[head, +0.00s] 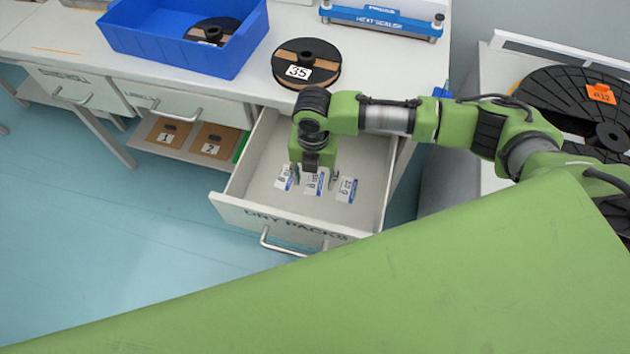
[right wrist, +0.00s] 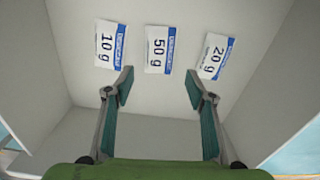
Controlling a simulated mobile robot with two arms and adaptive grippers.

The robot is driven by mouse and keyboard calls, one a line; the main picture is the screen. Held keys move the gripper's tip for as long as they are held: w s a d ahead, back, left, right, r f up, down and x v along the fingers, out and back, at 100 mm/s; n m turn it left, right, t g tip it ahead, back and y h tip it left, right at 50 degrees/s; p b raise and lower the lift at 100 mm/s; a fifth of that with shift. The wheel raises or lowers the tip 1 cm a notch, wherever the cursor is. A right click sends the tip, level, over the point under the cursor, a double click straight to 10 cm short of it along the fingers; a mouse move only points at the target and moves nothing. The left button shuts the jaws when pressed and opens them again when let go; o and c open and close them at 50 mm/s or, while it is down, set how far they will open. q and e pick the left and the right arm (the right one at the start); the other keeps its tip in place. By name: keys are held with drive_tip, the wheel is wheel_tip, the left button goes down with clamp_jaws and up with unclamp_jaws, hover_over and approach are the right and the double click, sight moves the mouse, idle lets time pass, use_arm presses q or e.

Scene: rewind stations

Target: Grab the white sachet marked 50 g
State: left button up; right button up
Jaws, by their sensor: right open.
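The white sachet marked 50 g (right wrist: 158,49) lies flat on the drawer floor, in the middle of a row of three, and has a blue band. It also shows in the head view (head: 316,184), partly hidden by my right gripper. The 10 g sachet (right wrist: 110,44) lies on its left and the 20 g sachet (right wrist: 211,55) on its right in the right wrist view. My right gripper (right wrist: 159,83) is open and empty, pointing down over the drawer. In that view its fingertips flank the lower edge of the 50 g sachet. My left gripper is out of view.
The open drawer (head: 367,211) labelled DRY PACKS has walls around the sachets. Above it on the bench stand a reel marked 35 (head: 325,57), a blue bin (head: 165,45) and a heat sealer (head: 380,20). The drawer floor in front of the sachets is bare.

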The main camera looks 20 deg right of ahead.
sight(314, 188)
wheel_tip(314, 188, down, 4)
drive_tip(key=shift+w+r, duration=0.1)
drive_tip(key=shift+r, duration=0.05)
drive_tip(key=c, duration=1.1)
drive_tip(key=shift+r, duration=0.15)
